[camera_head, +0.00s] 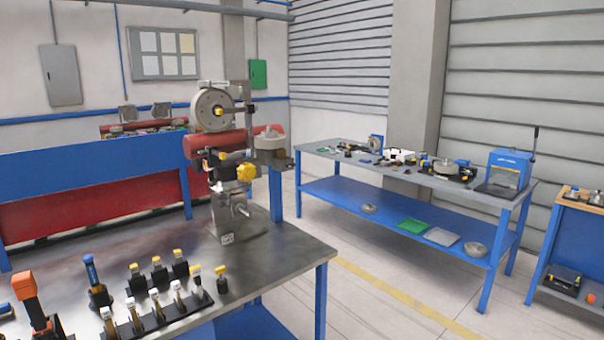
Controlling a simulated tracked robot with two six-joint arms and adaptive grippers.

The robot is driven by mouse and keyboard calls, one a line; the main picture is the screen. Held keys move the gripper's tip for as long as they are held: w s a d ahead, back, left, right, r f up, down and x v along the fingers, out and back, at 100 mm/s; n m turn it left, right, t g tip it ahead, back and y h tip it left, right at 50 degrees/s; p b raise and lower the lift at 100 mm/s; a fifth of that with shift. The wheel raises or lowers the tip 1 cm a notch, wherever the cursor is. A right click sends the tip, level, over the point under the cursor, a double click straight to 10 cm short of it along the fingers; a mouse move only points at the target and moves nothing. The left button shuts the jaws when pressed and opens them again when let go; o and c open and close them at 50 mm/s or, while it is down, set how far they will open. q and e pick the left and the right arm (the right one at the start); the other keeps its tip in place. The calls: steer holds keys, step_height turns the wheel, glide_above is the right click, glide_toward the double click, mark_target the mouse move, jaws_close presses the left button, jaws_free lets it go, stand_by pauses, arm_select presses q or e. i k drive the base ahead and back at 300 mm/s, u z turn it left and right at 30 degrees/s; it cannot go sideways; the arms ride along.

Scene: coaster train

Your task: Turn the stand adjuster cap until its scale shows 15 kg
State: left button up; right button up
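A grey metal stand (238,215) rises from the near workbench at the picture's middle left. It carries a large grey wheel (212,110) at the top and a red cylinder (205,144) behind it. A yellow lobed knob (246,172) sits on the stand's right side at mid height. A smaller yellow part (222,155) is just left of it. I cannot tell which part is the adjuster cap, and no scale or kg reading is legible at this size. Neither of my grippers is in view.
The near steel bench (285,255) holds several yellow-topped tools (160,275), a blue-handled tool (95,270) and an orange-handled tool (27,292) at its front left. Its right part is clear. A blue-legged bench (345,165) with parts and a blue press (508,172) stands beyond open floor.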

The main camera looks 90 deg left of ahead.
mark_target(247, 172)
steer(key=z, duration=0.55)
steer(key=i, duration=0.35)
steer(key=u, duration=2.4)
steer(key=i, duration=0.2)
steer(key=u, duration=1.55)
steer(key=k, duration=0.5)
steer(key=u, duration=0.45)
steer(key=i, duration=1.5)
steer(key=z, duration=0.35)
